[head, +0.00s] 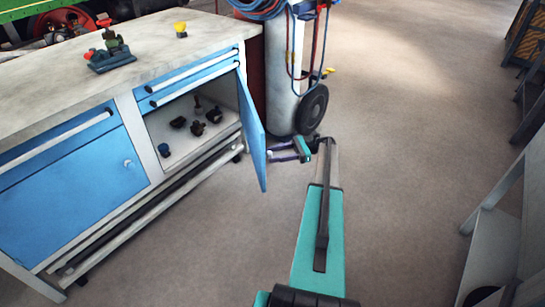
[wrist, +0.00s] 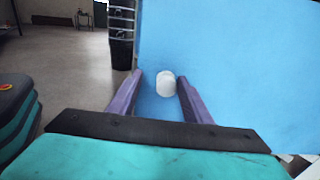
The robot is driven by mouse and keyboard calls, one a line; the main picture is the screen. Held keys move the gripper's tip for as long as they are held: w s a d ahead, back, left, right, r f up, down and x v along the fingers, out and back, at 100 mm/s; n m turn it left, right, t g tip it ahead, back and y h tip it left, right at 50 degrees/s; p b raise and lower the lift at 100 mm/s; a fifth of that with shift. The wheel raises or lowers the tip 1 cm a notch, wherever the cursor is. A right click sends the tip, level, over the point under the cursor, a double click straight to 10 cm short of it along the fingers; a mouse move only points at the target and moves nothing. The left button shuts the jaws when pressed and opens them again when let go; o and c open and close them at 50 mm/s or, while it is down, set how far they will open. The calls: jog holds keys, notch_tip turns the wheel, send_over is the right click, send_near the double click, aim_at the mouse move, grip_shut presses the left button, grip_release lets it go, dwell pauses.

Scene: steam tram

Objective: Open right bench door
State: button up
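The right bench door (head: 252,128) is blue and stands swung out from the bench, roughly square to its front. The cupboard (head: 172,108) behind it is exposed. My gripper (head: 271,150) is on the door's right side, at its outer face. In the wrist view the blue door (wrist: 240,60) fills the right and middle. A round white knob (wrist: 166,84) on it shows between my two purple fingers (wrist: 160,80). The fingers are apart, with a gap visible on the left of the knob. Whether the right finger touches it I cannot tell.
Several dark fittings (head: 198,127) lie in the cupboard. Drawers (head: 195,78) above and the left door (head: 75,190) are shut. A gas cylinder cart (head: 285,75) stands just behind the door. Grey shelving (head: 495,230) is at the right. The floor (head: 410,130) between is clear.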

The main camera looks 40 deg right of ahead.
jog(key=shift+r, duration=0.2)
jog(key=s+a+r+p, duration=0.2)
jog(key=s+a+p, duration=0.3)
jog(key=p, duration=0.5)
jog(key=s+a+r+p, duration=0.2)
jog(key=s+a+p, duration=0.2)
jog(key=s+p, duration=0.3)
jog(key=p, duration=0.4)
jog(key=shift+s+a+r, duration=0.3)
jog(key=shift+s+a, duration=0.05)
jog(key=shift+a, duration=0.05)
dwell(0.7)
